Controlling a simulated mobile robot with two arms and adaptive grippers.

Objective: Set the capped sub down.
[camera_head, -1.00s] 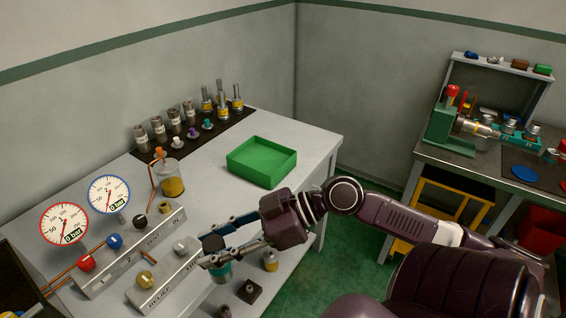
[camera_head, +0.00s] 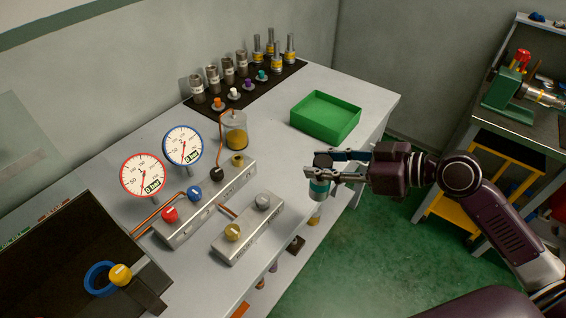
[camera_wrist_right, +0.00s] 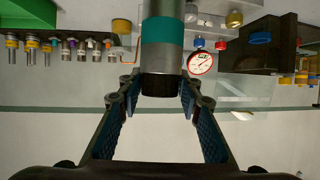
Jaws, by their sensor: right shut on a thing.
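The capped sub (camera_head: 319,188) is a grey cylinder with a teal band and a dark end. My right gripper (camera_head: 325,166) is shut on it near the front edge of the bench (camera_head: 285,190) in the head view. Its height above the bench is hard to tell. In the right wrist view the sub (camera_wrist_right: 162,33) stands between the fingers of my right gripper (camera_wrist_right: 160,98), its dark end toward the camera. The fingers hide part of the sub in the head view. My left gripper is not in view.
A green tray (camera_head: 326,117) is just behind my gripper. A dark mat (camera_head: 228,104) holds several subs and coloured caps. Two gauges, a valve manifold (camera_head: 205,203) and a smaller valve block (camera_head: 247,230) stand to the left.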

